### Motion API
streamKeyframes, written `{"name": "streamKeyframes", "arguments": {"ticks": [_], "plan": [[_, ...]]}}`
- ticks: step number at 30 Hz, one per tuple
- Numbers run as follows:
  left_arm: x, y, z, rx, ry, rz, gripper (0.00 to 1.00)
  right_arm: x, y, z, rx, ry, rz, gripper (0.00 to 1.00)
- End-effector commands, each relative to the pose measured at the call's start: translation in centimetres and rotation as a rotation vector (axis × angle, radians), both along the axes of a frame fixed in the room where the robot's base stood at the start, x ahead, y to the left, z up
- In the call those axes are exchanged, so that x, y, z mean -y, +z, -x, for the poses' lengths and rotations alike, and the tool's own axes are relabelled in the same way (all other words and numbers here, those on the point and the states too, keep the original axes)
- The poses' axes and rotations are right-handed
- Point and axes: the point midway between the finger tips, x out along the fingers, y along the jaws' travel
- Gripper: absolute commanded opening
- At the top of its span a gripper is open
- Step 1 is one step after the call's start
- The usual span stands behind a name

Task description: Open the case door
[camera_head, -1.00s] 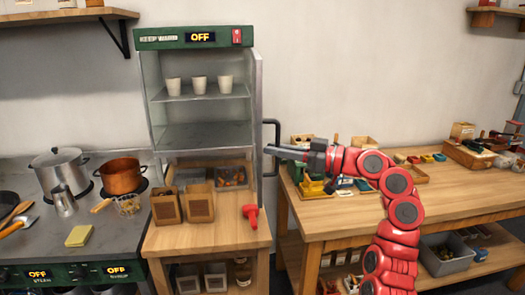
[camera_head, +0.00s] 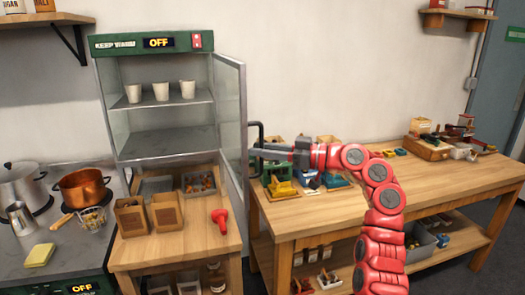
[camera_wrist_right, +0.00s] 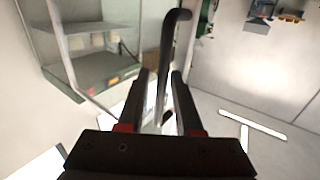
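The case (camera_head: 155,148) is a glass-sided warming cabinet with a green top panel reading OFF. Its glass door (camera_head: 230,110) is hinged on the right side and stands swung out, leaving the front open. My right gripper (camera_head: 258,152) is at the dark door handle (camera_head: 260,130). In the right wrist view the handle bar (camera_wrist_right: 166,70) runs between the two fingers of the gripper (camera_wrist_right: 161,82), which stand apart with a visible gap beside the bar. Contact with one finger cannot be told. My left gripper is out of view.
Several white cups (camera_head: 160,91) stand on the upper shelf. Below are brown boxes (camera_head: 166,211) and a red tool (camera_head: 220,219) on the wooden counter. A workbench (camera_head: 330,212) with trays stands right, beneath my right arm. Pots (camera_head: 82,188) stand left.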

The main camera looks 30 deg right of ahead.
Motion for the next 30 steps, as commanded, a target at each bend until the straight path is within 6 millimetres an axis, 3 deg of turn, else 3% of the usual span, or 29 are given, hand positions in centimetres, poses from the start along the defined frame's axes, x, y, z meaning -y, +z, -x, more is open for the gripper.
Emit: {"name": "streamKeyframes", "arguments": {"ticks": [14,30], "plan": [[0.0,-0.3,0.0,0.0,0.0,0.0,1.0,0.9,-0.2,0.8,-0.002,-0.002,0.001,0.45],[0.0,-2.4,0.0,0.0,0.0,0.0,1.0,9.5,-0.2,10.5,-0.001,-0.003,0.001,0.45]]}}
